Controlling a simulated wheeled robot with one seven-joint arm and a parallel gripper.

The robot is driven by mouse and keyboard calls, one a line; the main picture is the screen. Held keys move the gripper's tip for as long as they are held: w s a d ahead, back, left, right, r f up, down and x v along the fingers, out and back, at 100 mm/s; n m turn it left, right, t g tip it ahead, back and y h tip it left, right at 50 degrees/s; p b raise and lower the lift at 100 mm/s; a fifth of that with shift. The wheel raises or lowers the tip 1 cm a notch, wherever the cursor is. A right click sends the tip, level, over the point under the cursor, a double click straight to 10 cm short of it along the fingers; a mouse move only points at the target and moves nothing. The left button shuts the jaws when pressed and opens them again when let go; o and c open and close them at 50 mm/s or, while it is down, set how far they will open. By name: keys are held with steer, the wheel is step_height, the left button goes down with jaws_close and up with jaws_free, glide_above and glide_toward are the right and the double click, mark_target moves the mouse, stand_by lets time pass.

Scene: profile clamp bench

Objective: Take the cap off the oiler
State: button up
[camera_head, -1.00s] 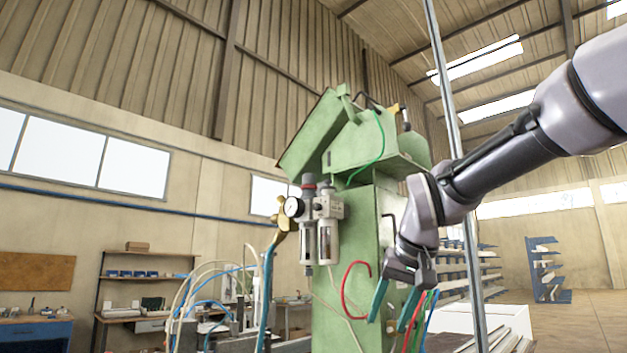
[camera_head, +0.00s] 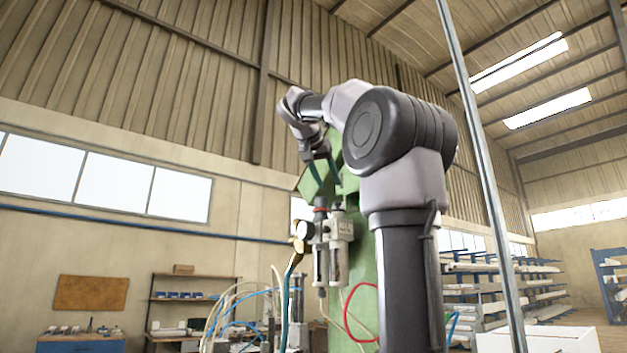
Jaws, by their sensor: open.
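The oiler (camera_head: 341,228) is the right-hand unit of an air-service assembly on the green machine, with a pale body and a clear bowl hanging below. A small cap (camera_head: 337,206) seems to sit on its top, too small to make out well. My gripper (camera_head: 325,180) points downward above the assembly, with its two teal fingers spread and nothing seen between them. The fingertips appear over the tops of the units. I cannot tell their depth from the cap.
Left of the oiler stand a red-ringed regulator (camera_head: 320,212) and a round gauge (camera_head: 305,231) with a brass fitting. The green machine column (camera_head: 362,305) is partly hidden by my arm. A metal post (camera_head: 480,150) rises at right.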

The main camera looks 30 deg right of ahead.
mark_target(337, 203)
steer(key=shift+x, duration=4.85)
jaws_close()
steer(key=shift+r, duration=0.1)
steer(key=shift+r, duration=1.15)
